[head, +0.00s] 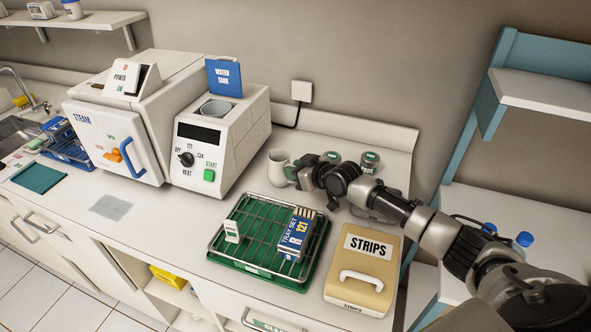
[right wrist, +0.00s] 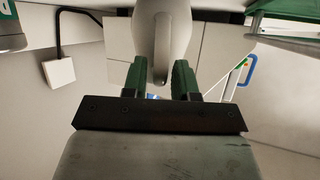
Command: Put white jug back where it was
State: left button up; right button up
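The white jug (head: 280,167) is upright at the back of the counter, right of the white machine with the water tank. I cannot tell whether its base touches the counter. My right gripper (head: 296,174) is at the jug's right side. In the right wrist view the jug (right wrist: 178,30) is straight ahead, with its handle between the green fingers of my right gripper (right wrist: 160,78). My left gripper is not in view.
A green tray with a wire rack (head: 262,262) lies in front of the jug, holding a blue box (head: 297,232). A tan STRIPS box (head: 362,270) stands to the right. Green-lidded jars (head: 370,160) are behind my right arm. The steam machine (head: 115,140) stands left.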

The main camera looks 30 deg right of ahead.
jog(key=shift+o, duration=1)
jog(key=shift+r, duration=0.2)
jog(key=shift+s+d, duration=0.2)
jog(key=shift+s, duration=0.15)
jog(key=v, duration=1.1)
jog(key=shift+s+r, duration=0.1)
